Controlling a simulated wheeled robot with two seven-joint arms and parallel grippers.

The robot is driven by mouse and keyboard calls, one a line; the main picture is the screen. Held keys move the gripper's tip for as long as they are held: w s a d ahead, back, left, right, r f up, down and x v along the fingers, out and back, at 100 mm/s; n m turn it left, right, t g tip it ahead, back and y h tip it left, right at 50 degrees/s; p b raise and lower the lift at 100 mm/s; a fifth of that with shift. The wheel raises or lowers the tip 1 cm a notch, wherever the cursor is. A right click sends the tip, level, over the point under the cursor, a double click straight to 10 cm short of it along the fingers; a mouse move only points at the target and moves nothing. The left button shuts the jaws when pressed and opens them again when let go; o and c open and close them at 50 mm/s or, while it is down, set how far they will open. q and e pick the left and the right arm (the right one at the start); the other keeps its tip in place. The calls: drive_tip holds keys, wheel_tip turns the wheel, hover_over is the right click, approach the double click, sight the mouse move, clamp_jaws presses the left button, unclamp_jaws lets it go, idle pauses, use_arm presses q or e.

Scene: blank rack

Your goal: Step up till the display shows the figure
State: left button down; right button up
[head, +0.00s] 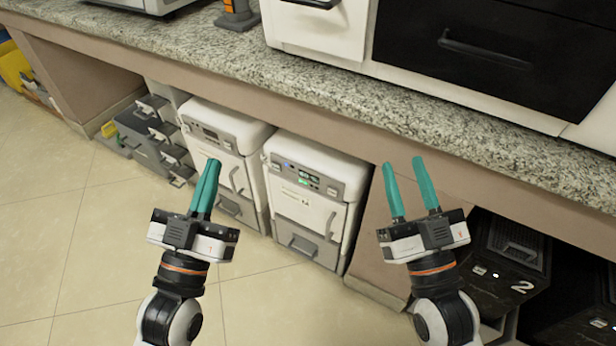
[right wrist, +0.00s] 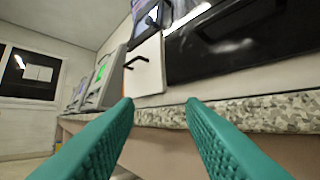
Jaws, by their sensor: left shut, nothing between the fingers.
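A white cabinet-like unit (head: 305,208) stands under the counter in the head view. Its dark control panel (head: 308,180) has a small lit green display and a blue light; the figure is too small to read. A similar white unit (head: 222,125) with a dark panel stands to its left. My left gripper (head: 212,163) is shut and empty, in front of the left unit in the picture. My right gripper (head: 403,163) is open and empty, right of the lit unit; its teal fingers also show in the right wrist view (right wrist: 158,102). No contact with either unit shows.
A speckled stone counter (head: 290,75) runs above the units, with white and black appliances (head: 500,55) on it. Grey drawers (head: 150,130) stand at left, dark boxes (head: 505,262) at lower right. In the right wrist view, a machine has a green screen (right wrist: 101,73).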

drive_tip(key=shift+c, duration=0.6)
clamp_jaws()
idle(1.4)
